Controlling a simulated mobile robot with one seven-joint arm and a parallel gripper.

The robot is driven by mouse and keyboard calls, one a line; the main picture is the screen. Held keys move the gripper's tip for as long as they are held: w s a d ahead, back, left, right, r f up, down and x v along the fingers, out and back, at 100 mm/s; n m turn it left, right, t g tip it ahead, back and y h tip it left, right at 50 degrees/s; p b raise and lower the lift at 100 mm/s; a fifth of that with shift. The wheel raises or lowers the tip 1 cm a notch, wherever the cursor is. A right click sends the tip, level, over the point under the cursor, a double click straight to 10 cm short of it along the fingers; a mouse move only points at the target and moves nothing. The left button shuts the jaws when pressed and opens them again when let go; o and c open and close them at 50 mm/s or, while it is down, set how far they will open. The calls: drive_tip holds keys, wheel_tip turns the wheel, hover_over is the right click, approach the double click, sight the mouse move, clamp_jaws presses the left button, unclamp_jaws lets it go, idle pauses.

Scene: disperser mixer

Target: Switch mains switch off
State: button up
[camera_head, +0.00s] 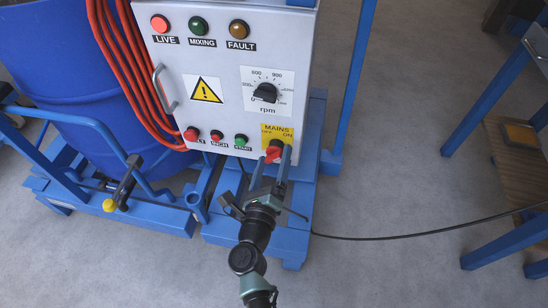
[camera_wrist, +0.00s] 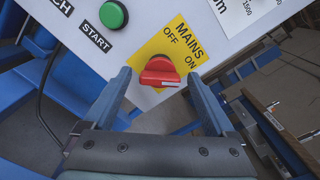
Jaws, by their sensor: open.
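The red mains switch (camera_head: 273,151) sits on a yellow plate (camera_head: 277,132) marked MAINS, OFF and ON, low on the right of the grey control box. In the wrist view the red switch handle (camera_wrist: 160,72) lies across the picture, its right end towards the ON mark. My gripper (camera_head: 271,161) is open at the switch. In the wrist view its two fingers (camera_wrist: 158,77) stand on either side of the handle with gaps visible; how deep they reach is hard to tell. The LIVE lamp (camera_head: 160,24) looks bright red.
A green START button (camera_head: 241,140) and red buttons (camera_head: 217,136) sit just left of the switch. The rpm dial (camera_head: 265,92) is above. A blue drum (camera_head: 60,70) with orange hoses stands left. A black cable (camera_head: 400,234) runs right across the floor.

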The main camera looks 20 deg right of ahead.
drive_tip(key=shift+w+d, duration=0.4)
drive_tip(key=shift+w, duration=0.2)
drive_tip(key=c, duration=1.4)
